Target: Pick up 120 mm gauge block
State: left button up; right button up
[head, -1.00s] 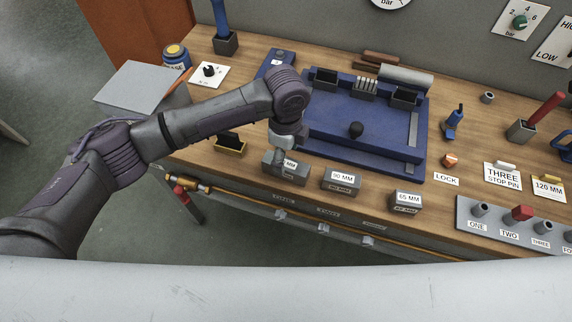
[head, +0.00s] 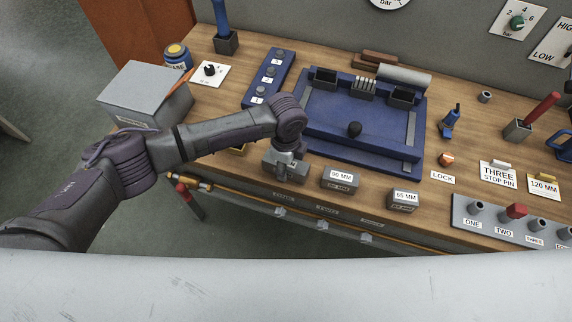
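The leftmost grey gauge block (head: 271,165) stands at the front of the wooden bench, in a row with the block marked 90 MM (head: 340,178) and the one marked 65 MM (head: 404,200). Its label is hidden behind my gripper, so I cannot read its size here. My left gripper (head: 287,155) is right over this block, at or touching its top. Its fingers are too small and covered to show whether they are open or shut. My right gripper is not in view.
A blue fixture plate (head: 345,153) with a black knob lies just behind the blocks. A grey box (head: 147,88) and a blue numbered button strip (head: 269,77) are at the left.

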pick_arm(q)
grip_shut()
jog(key=shift+r, duration=0.15)
